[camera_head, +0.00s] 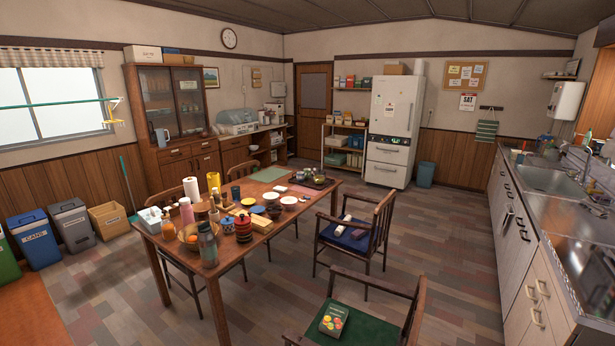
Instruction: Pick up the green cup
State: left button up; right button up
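Neither of my grippers is in view. I cannot clearly make out a green cup from here. On the wooden dining table (281,220), a dark tray (329,184) at the far right end bears several small vessels, some greenish, too small to tell apart. A dark blue cup (235,192) stands near the table's far left side.
A chair with a blue cushion (344,234) and one with a green cushion (352,328) stand at right. Open floor (440,240) lies between table and sink counter (550,182).

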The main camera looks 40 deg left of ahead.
aim_at(308, 174)
jog(key=u, duration=0.4)
jog(key=i+j+u, duration=0.2)
jog(key=j, duration=0.15)
jog(key=j+u, duration=0.2)
jog(key=j, duration=0.2)
jog(key=i+j+u, duration=0.2)
jog(key=j+u, duration=0.25)
jog(key=i+j+u, duration=0.6)
jog(key=j+u, duration=0.25)
jog(key=i+j+u, duration=0.15)
jog(key=i+u, duration=0.3)
jog(key=i+j+u, duration=0.1)
jog(key=i+u, duration=0.2)
jog(key=i, duration=0.45)
jog(key=i+u, duration=0.1)
jog(key=i, duration=1.5)
